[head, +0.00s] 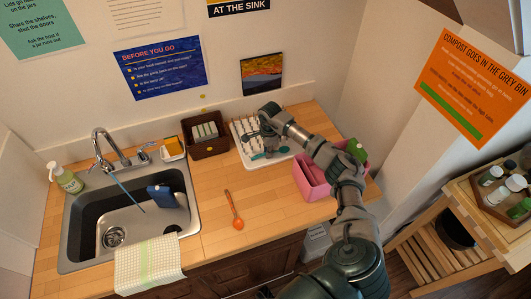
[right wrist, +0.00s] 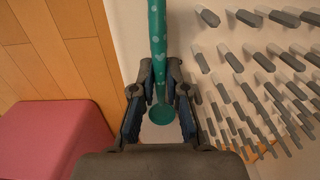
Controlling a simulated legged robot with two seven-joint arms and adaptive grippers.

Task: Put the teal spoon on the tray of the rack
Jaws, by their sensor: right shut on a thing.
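The teal spoon (right wrist: 157,45), with pale spots, is in the jaws of my right gripper (right wrist: 160,112). In the right wrist view its handle runs up out of the picture, and its round teal end shows between the fingers. The white rack (right wrist: 135,28) with rows of grey pegs lies below and to the right of the spoon. In the head view my right gripper (head: 260,140) is over the rack (head: 240,131), partly hiding it. A bit of teal (head: 257,156) shows at the rack's front edge. I cannot tell whether the spoon touches the rack. My left gripper is not in view.
A pink bin (head: 318,190) stands right of the rack, close under my right arm. A dark brown box (head: 207,147) is left of it. An orange spoon (head: 235,212) lies on the counter in front. The sink (head: 80,215) is at the left.

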